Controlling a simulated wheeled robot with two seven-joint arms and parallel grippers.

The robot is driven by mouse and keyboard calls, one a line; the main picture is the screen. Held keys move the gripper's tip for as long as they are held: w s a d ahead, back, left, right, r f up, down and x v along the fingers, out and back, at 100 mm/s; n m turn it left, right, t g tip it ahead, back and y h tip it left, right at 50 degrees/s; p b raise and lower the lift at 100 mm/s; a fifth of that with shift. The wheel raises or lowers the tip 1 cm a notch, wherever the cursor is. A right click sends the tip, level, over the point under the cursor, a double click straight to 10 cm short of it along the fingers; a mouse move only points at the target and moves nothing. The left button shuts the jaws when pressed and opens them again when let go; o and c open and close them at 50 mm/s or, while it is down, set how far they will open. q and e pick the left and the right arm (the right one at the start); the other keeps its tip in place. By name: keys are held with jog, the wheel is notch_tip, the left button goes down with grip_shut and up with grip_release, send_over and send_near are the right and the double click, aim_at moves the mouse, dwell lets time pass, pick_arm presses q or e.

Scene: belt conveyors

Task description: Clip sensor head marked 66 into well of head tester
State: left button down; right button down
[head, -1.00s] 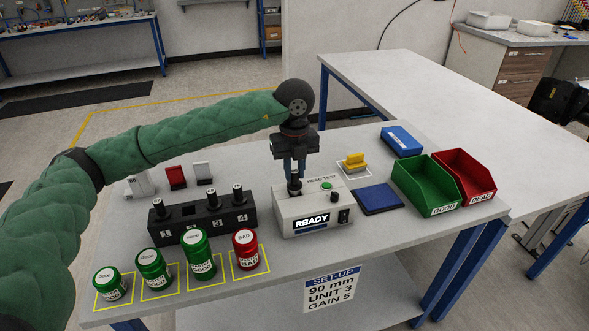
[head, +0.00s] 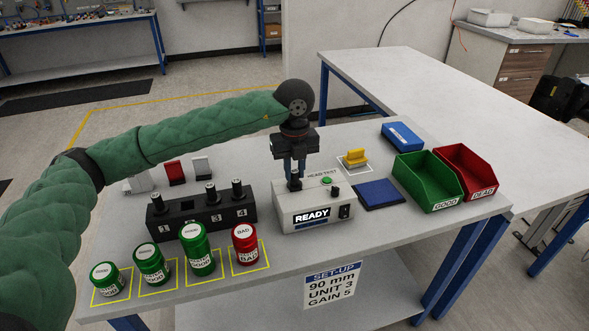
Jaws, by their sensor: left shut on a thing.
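The head tester (head: 283,219) is a light grey box on the table with a lit display reading READY, a green button and a black knob. My left gripper (head: 294,168) points straight down over the tester's left part. It is shut on a small dark sensor head (head: 294,183), upright at the tester's top. The well is hidden, and I cannot tell how deep the head sits in it. No mark on the head is readable. My right gripper is not in view.
A black numbered rack (head: 180,226) with several dark heads stands left of the tester. Green and red jars (head: 245,245) stand in front. A blue pad (head: 380,194), a yellow block (head: 357,157), a green bin (head: 415,187) and a red bin (head: 480,185) are on the right.

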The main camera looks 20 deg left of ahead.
pick_arm(q)
jog(key=shift+f, duration=0.25)
dwell(0.4)
jog(key=c, duration=1.2)
grip_release()
jog(key=shift+r, duration=0.1)
notch_tip(320, 180, up, 8)
jog(key=shift+f+b, duration=0.15)
jog(key=shift+b, duration=1.05)
